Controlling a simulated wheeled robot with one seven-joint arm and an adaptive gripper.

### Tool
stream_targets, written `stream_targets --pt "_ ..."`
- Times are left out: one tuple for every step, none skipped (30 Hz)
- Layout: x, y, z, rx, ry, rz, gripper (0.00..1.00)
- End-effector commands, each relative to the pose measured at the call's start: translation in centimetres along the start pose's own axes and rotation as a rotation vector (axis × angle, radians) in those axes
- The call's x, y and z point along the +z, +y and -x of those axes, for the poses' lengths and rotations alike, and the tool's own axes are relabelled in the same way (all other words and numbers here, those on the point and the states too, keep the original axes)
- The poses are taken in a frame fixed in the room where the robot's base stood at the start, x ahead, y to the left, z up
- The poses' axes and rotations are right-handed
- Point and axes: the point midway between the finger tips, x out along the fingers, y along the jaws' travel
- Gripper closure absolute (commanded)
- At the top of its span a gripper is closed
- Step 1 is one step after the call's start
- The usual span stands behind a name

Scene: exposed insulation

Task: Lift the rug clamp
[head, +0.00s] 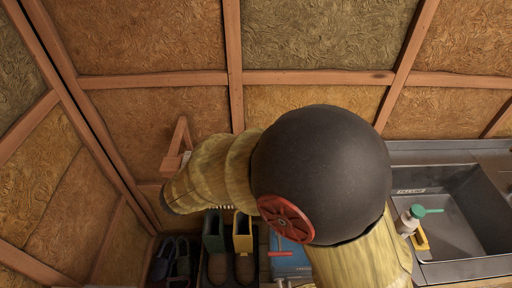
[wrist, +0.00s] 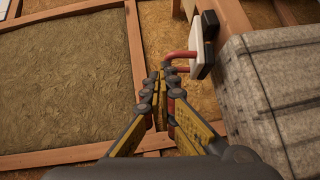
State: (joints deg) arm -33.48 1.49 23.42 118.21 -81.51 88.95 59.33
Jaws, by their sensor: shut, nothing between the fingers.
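No part is plainly marked as the rug clamp; the likeliest is a white, dark-edged fixture (wrist: 197,48) with a bent red bar (wrist: 178,56), at top centre in the wrist view. My gripper (wrist: 161,72) is shut, its yellow and grey fingers together with nothing visible between them. The fingertips are close to the left end of the red bar; I cannot tell whether they touch it. In the head view my gripper is hidden behind my arm. A small wooden bracket (head: 180,136) shows on the wall there, just above my arm.
A grey, rough-textured block (wrist: 272,90) stands close on the right in the wrist view. Wooden studs frame insulation panels (wrist: 65,75).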

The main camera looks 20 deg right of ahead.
Motion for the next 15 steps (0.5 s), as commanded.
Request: stream_targets --pt "0.2 0.7 -0.2 -0.030 0.000 -0.037 1.00" --pt "0.4 0.9 -0.3 -0.049 -0.001 -0.057 1.00" --pt "0.6 1.2 -0.6 -0.077 -0.001 -0.085 1.00" --pt "0.8 1.4 -0.7 -0.097 -0.001 -0.105 1.00" --pt "0.9 1.7 -0.8 -0.117 -0.001 -0.125 1.00" --pt "1.1 1.9 -1.0 -0.144 -0.001 -0.152 1.00" --pt "1.3 2.1 -1.2 -0.164 -0.001 -0.172 1.00" --pt "1.4 2.4 -1.4 -0.184 -0.001 -0.193 1.00" --pt "1.6 2.6 -1.6 -0.211 -0.001 -0.220 1.00" --pt "1.8 2.8 -1.8 -0.231 -0.002 -0.240 1.00" --pt "2.0 3.0 -2.0 -0.251 -0.001 -0.261 1.00" --pt "2.2 3.2 -2.2 -0.278 -0.001 -0.288 1.00" --pt "2.4 3.4 -2.4 -0.298 -0.001 -0.308 1.00" --pt "2.6 3.6 -2.6 -0.317 -0.001 -0.328 1.00" --pt "2.9 3.8 -2.8 -0.344 -0.001 -0.355 1.00"
